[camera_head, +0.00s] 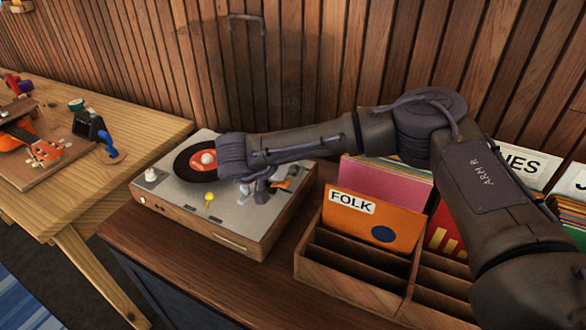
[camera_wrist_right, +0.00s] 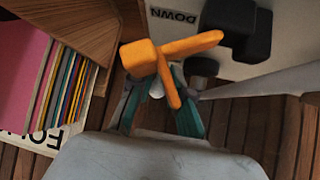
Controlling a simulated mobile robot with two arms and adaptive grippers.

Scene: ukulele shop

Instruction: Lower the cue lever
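The turntable (camera_head: 170,205) stands on the dark wooden counter, with a black record (camera_head: 190,165) with a red label on it. In the right wrist view the orange lever (camera_wrist_right: 190,45) shows large, beside a dark block and an upside-down "DOWN" label (camera_wrist_right: 174,15). The teal fingers of my right gripper (camera_wrist_right: 157,85) are apart, with the lever's orange stem across the gap near one finger. Contact cannot be told. My left gripper is not in view.
A wooden record crate (camera_head: 350,285) with a "FOLK" divider (camera_head: 365,220) stands close to the right of the turntable. A yellow-tipped knob (camera_head: 209,197) and a white knob (camera_head: 151,175) stick up from the deck. A wooden workbench (camera_head: 130,135) with a ukulele is at left.

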